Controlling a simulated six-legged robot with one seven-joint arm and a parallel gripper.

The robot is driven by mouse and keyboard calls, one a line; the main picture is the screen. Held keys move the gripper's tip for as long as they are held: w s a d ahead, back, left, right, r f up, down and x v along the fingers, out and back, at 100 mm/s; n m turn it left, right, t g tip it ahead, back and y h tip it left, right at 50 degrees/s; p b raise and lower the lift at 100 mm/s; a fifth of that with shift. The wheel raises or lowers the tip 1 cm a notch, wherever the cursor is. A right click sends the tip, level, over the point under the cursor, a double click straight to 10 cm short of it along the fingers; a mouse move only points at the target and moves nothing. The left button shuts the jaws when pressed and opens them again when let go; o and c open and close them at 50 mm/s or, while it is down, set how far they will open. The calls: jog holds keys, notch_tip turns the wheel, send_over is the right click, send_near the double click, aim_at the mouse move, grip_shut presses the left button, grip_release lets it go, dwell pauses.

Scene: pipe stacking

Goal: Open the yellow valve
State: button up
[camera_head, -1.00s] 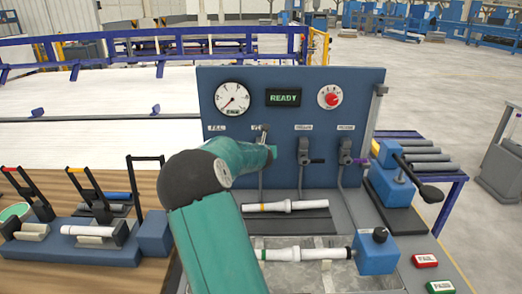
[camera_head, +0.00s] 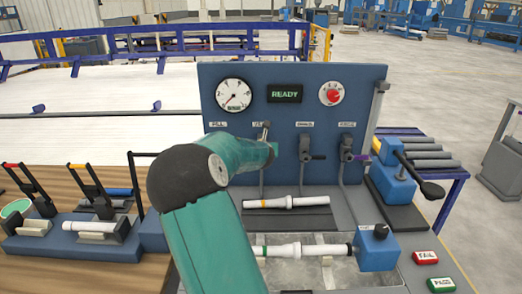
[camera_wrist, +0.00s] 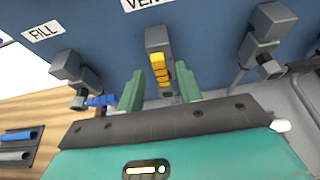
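The yellow valve handle (camera_wrist: 161,72) shows in the wrist view on a grey valve body under a label that begins "VEN". My gripper (camera_wrist: 160,77) is open, with one green finger on each side of the yellow handle. Gaps show between the handle and both fingers, and I cannot tell how deep it lies between them. In the head view, my gripper (camera_head: 273,152) is in front of the valve (camera_head: 265,130) on the blue panel (camera_head: 290,75), and my arm hides the yellow handle.
A blue-handled valve (camera_wrist: 100,100) is on the left under "FILL", and another valve (camera_wrist: 262,50) is on the right. Two white pipes lie below, an upper one (camera_head: 286,203) and a lower one (camera_head: 295,250). A purple-handled valve (camera_head: 347,152) is farther right.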

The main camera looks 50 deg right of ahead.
jog(key=v, duration=1)
jog(key=shift+s+a, duration=0.25)
jog(key=shift+r, duration=0.15)
